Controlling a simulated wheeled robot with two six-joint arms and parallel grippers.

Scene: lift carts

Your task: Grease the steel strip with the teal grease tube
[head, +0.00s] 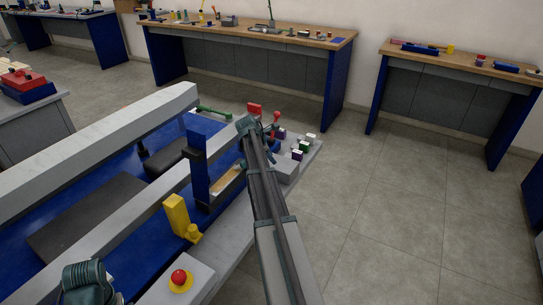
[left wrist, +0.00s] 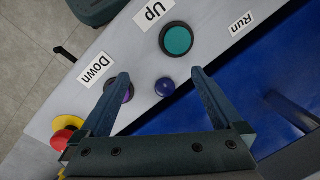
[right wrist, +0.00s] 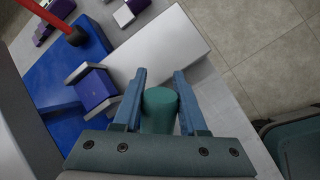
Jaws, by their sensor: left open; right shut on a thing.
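My right gripper (right wrist: 160,88) is shut on the teal grease tube (right wrist: 160,110), which shows as a teal cylinder between the fingers in the right wrist view. A pale flat bar (right wrist: 165,45), which may be the steel strip, lies just beyond the fingertips. I cannot tell whether the tube touches it. In the head view the right gripper (head: 245,126) reaches the far end of the blue and grey machine. My left gripper (left wrist: 162,75) is open and empty over a control panel in the left wrist view.
The panel has a teal button (left wrist: 176,40), a purple button (left wrist: 122,92) and a blue button (left wrist: 165,87). A red stop button (head: 179,277) and a yellow bracket (head: 178,214) are on the machine (head: 110,190). Workbenches (head: 245,36) stand at the back.

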